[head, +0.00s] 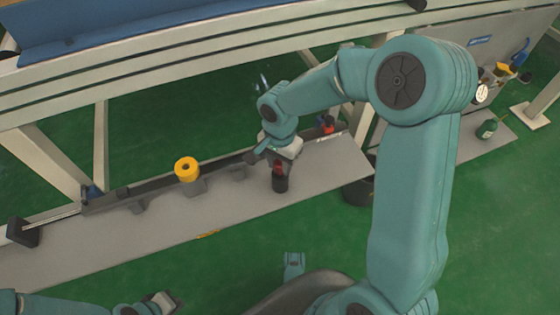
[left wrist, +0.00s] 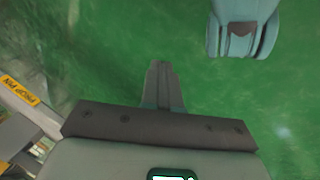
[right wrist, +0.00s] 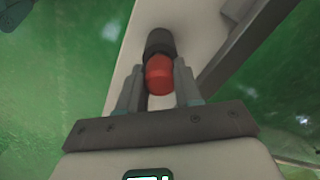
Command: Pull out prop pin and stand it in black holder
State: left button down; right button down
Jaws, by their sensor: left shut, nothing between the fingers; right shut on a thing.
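The prop pin, with a red head, shows in the right wrist view (right wrist: 158,76) between the fingers of my right gripper (right wrist: 160,88). In the head view the red head (head: 278,167) sits right at the top of the black holder (head: 280,184), a dark cylinder on the grey shelf. The holder also shows just beyond the pin in the right wrist view (right wrist: 159,42). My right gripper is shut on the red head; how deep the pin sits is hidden. My left gripper (left wrist: 161,72) is shut and empty over green floor, low at the left in the head view.
A yellow ring-shaped piece (head: 187,169) stands on the dark rail behind the grey shelf (head: 230,212). Another red and black item (head: 328,126) is farther right. A dark round bin (head: 358,190) stands by the shelf's right end. Green floor lies open in front.

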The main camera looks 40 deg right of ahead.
jog(key=c, duration=0.7)
grip_release()
pick_arm(q)
jog(key=s+d+r+g+p, duration=0.1)
jog(key=s+r+p, duration=0.2)
jog(key=r+p, duration=0.4)
jog(key=shift+s, duration=0.2)
pick_arm(e)
notch_tip(320, 180, up, 16)
jog(key=shift+r, duration=0.2)
pick_arm(q)
jog(key=shift+d, duration=0.1)
pick_arm(e)
jog(key=shift+d+f, duration=0.1)
